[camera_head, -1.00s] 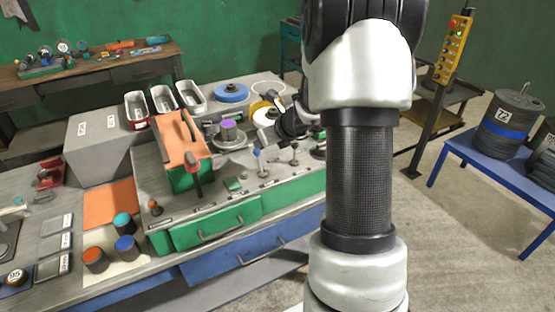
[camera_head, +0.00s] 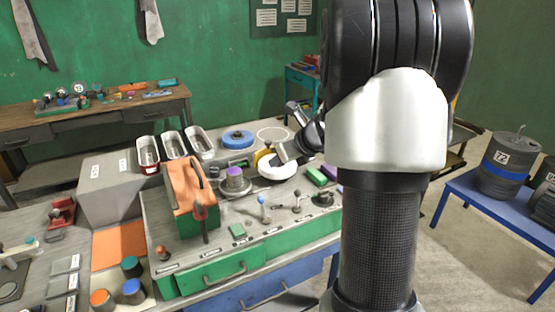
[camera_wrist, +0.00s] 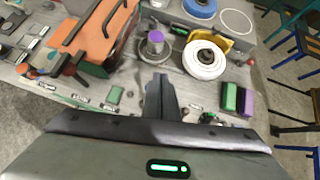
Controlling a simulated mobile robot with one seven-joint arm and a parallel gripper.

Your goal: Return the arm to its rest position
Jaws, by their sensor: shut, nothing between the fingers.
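My arm (camera_head: 380,230) rises large at the right of the head view, with a black joint housing at the top. My gripper (camera_wrist: 160,90) shows in the wrist view with its two dark fingers together and nothing between them. It hangs over the front part of the workbench, between a small green block (camera_wrist: 114,95) and a green-and-purple pair of blocks (camera_wrist: 236,99). In the head view the gripper is mostly hidden behind the arm; a dark grey part of it shows above the white disc (camera_head: 277,170).
A blue table (camera_head: 480,207) with drums stands right; open floor lies between.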

